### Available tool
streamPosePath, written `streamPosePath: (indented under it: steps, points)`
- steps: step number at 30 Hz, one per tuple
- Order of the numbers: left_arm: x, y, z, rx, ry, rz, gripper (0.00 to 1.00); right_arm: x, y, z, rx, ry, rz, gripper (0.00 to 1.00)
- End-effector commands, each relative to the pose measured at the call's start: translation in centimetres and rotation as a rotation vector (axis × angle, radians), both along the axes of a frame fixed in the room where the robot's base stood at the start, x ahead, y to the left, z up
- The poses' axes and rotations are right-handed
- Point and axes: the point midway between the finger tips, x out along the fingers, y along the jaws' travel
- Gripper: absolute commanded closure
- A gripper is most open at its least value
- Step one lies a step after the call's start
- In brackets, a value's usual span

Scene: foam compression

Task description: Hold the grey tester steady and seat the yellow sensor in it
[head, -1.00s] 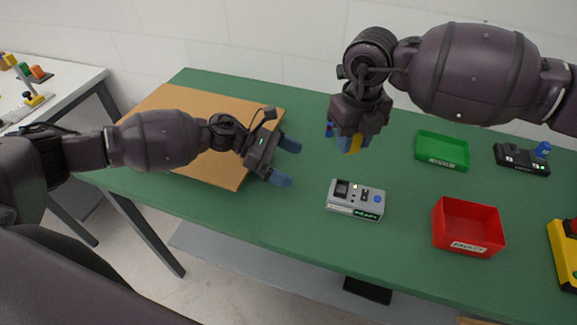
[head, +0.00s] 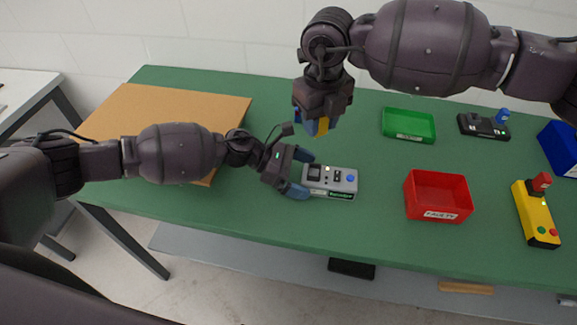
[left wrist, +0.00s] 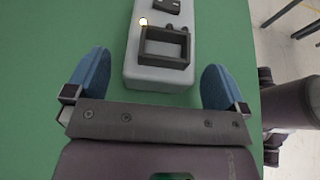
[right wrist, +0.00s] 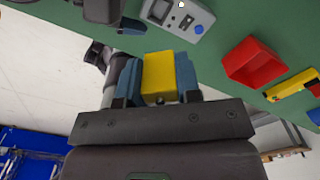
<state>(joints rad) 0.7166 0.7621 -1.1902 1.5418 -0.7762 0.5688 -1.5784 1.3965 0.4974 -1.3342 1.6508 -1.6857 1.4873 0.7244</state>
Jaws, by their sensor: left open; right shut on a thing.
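The grey tester (head: 330,181) lies on the green table, with a square black-rimmed socket, a lit lamp and a blue button. In the left wrist view the socket end of the tester (left wrist: 158,80) lies between my open left fingers, with a gap on each side. My left gripper (head: 300,175) is open at the tester's left end. My right gripper (head: 313,124) is shut on the yellow sensor (right wrist: 160,76), holding it above the table, behind the tester. In the right wrist view the sensor sits between the blue fingers; the tester (right wrist: 178,14) shows beyond it.
A red bin (head: 438,196) stands right of the tester, with a green tray (head: 408,124) behind it. A black device (head: 484,125), a yellow device (head: 536,214) and a blue bin (head: 560,146) are farther right. A brown board (head: 165,115) lies at the left.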

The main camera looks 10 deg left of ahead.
Motion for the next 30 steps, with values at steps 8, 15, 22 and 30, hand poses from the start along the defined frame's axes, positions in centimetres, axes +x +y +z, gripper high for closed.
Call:
streamPosePath:
  steps: [8,15,22,30]
  points:
    - [0.06,-1.03,-0.37,0.0,-0.001,0.0,0.0,0.0,0.0,0.01,0.0,0.0,0.0,0.92]
    - [0.06,-1.01,-0.38,0.0,-0.001,0.0,0.06,0.0,0.0,0.01,0.0,0.0,0.0,0.92]
    - [0.06,-1.0,-0.37,0.0,-0.001,0.0,0.41,0.01,0.01,0.01,0.0,0.0,0.0,0.92]
    - [0.06,-0.99,-0.38,0.0,0.0,0.0,0.65,-0.09,-0.06,-0.24,-0.001,0.001,-0.001,0.92]
